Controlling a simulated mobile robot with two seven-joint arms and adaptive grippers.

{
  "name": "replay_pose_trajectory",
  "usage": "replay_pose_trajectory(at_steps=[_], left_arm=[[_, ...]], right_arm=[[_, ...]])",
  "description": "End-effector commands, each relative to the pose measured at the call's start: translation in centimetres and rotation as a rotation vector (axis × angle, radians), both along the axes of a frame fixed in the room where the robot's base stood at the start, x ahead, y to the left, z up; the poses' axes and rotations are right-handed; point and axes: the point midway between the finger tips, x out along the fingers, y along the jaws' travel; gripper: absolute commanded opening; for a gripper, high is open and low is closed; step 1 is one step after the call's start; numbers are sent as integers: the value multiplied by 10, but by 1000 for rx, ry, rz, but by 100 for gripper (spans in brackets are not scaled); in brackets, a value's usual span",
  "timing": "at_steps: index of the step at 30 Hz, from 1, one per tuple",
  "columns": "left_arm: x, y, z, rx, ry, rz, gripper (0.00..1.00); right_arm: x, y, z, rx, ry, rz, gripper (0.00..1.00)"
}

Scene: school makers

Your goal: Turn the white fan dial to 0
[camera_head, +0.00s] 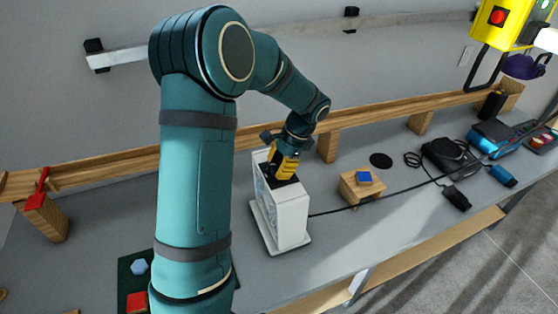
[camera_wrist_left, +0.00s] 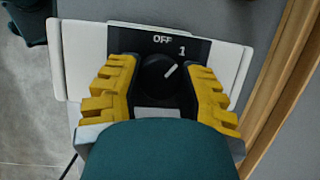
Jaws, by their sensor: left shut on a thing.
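The white fan (camera_head: 287,213) stands upright on the grey bench in the head view. Its top (camera_wrist_left: 235,65) fills the middle of the left wrist view, with a black panel marked "OFF" and "1". The round black dial (camera_wrist_left: 158,76) sits on that panel, and its white pointer line slants up and right, toward the "1". My left gripper (camera_head: 287,173) reaches down onto the fan's top. In the left wrist view its yellow fingers (camera_wrist_left: 160,88) are closed on both sides of the dial. The panel's lower part is hidden by my gripper. My right gripper is not in view.
A black cable (camera_head: 400,188) runs along the bench from the fan. Black and blue tools (camera_head: 450,157) lie farther right. A wooden rail (camera_head: 90,170) runs along the back.

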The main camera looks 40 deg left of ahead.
Motion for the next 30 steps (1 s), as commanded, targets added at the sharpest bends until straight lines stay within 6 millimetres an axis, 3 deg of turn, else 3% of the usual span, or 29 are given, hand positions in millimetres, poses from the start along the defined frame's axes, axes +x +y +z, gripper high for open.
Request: replay_pose_trajectory(at_steps=[15,30], left_arm=[[-2,1,-1,0,8,444,3],[-2,0,-2,0,7,615,4]], right_arm=[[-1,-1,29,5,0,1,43],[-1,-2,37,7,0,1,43]])
